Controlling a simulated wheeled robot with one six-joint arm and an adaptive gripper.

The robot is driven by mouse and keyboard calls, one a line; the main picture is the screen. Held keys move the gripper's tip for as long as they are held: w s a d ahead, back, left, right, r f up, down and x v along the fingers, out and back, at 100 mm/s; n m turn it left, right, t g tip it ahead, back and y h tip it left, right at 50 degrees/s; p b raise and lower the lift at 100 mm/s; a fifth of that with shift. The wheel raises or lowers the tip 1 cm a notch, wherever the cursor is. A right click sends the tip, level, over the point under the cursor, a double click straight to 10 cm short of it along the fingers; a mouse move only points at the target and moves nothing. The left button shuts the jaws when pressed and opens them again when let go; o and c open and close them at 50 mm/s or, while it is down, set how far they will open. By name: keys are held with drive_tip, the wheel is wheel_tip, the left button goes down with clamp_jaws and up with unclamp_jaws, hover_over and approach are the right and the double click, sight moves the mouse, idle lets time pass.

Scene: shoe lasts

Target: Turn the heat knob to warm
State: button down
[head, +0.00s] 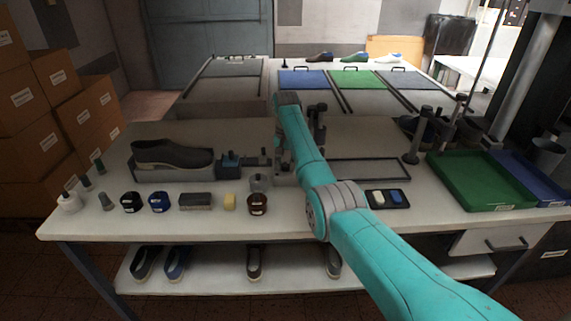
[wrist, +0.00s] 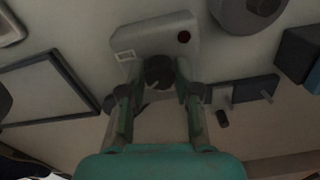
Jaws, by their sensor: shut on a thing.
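The heat knob (wrist: 158,68) is a dark round knob on a pale grey box (wrist: 180,30) in the wrist view. The box has a small white label and a dark red round spot. My gripper (wrist: 159,84) has one finger on each side of the knob and is shut on it. The knob's pointer and any heat markings cannot be made out. In the head view my arm hides most of the box and my gripper, so the knob is not visible there.
In the head view, a dark shoe (head: 172,153) stands left of my arm. A dark tray (head: 388,199) and a green tray (head: 480,181) lie to the right. A flat frame (wrist: 45,92) shows in the wrist view.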

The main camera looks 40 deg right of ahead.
sight(286, 165)
drive_tip(key=shift+m, duration=0.4)
drive_tip(key=c, duration=0.8)
unclamp_jaws()
drive_tip(key=shift+r, duration=0.1)
wheel_tip(286, 165, up, 12)
drive_tip(key=shift+f, duration=0.1)
idle(0.3)
